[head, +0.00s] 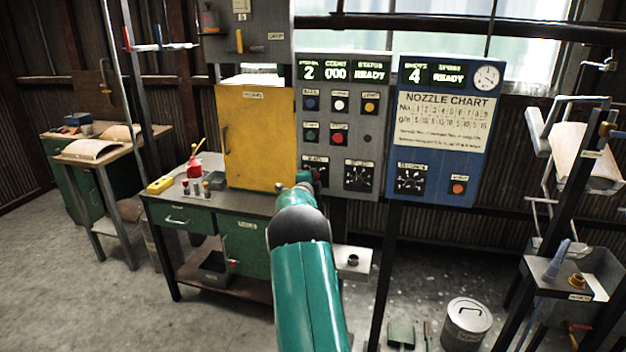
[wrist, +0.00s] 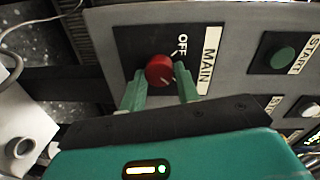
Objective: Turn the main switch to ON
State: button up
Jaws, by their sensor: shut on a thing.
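The main switch is a red round knob (wrist: 159,69) on a black plate, with a white MAIN label (wrist: 211,54) beside it. The word OFF shows at the plate's upper edge in the wrist view; I cannot make out an ON mark. A small pale mark shows on the knob's lower part. My gripper (wrist: 161,80) has its two green fingers on either side of the knob and is shut on it. In the head view my teal arm reaches to the grey control panel (head: 340,112) and hides the knob and most of the gripper.
A green START button (wrist: 285,57) sits right of the switch in the wrist view. A yellow cabinet (head: 258,140) stands left of the panel on a workbench. A blue panel (head: 440,145) with a nozzle chart stands to the right. A lidded metal can (head: 466,322) is on the floor.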

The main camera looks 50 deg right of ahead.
dwell(0.3)
jog(key=o, duration=1)
jog(key=v, duration=1.4)
jog(key=shift+d, duration=0.1)
